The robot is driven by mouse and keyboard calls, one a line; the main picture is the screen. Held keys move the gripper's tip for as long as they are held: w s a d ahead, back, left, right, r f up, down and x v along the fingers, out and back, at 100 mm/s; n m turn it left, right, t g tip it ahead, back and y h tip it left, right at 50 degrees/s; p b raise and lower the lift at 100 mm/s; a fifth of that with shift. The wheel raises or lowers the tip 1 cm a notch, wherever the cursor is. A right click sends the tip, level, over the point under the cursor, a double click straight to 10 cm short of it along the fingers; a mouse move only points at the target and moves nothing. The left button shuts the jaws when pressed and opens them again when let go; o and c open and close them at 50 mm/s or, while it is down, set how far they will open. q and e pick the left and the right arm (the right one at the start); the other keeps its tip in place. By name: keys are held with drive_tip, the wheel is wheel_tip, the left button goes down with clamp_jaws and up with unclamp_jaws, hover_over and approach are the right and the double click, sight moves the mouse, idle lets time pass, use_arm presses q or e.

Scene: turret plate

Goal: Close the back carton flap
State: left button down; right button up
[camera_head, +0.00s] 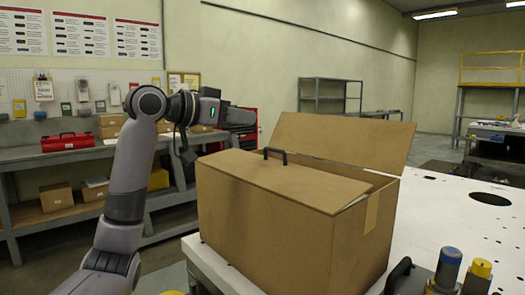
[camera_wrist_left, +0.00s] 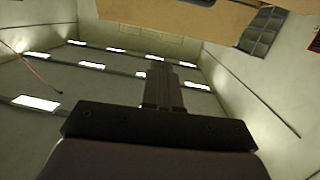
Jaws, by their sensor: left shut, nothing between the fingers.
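The brown carton (camera_head: 265,225) stands on the white table plate. Its back flap (camera_head: 345,140) stands raised, leaning up and back from the far rim. The front flap (camera_head: 285,178) lies nearly flat over the top, with a black handle (camera_head: 275,154) at its far edge. A narrow opening shows between the flaps at the right. My left gripper (camera_head: 248,117) is shut and empty, in the air above and beyond the carton's left end, apart from the back flap. In the left wrist view its shut fingers (camera_wrist_left: 163,85) point up toward brown board (camera_wrist_left: 190,18), part of the carton.
The white table plate (camera_head: 450,215) has holes and is mostly clear right of the carton. Blue-topped (camera_head: 447,268) and yellow-topped (camera_head: 478,275) cylinders and a black handled item (camera_head: 402,273) stand at its front right. A workbench with a red toolbox (camera_head: 67,142) is behind my left arm.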

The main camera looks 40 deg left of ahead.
use_arm(q)
drive_tip(key=s+a+f+t, duration=0.1)
drive_tip(key=s+a+f, duration=0.1)
drive_tip(key=s+f, duration=0.15)
drive_tip(key=y+p, duration=0.1)
drive_tip(key=p, duration=0.2)
hover_over(263, 167)
drive_tip(key=s, duration=0.4)
drive_tip(key=shift+w+a+f+n, duration=0.2)
drive_tip(key=shift+w+a+n, duration=0.05)
drive_tip(key=shift+n, duration=0.15)
drive_tip(key=w+f, duration=0.2)
drive_tip(key=w, duration=0.1)
drive_tip(key=shift+d+f, duration=0.15)
drive_tip(key=shift+f, duration=0.15)
drive_tip(key=shift+w+f, duration=0.35)
drive_tip(key=shift+f, duration=0.1)
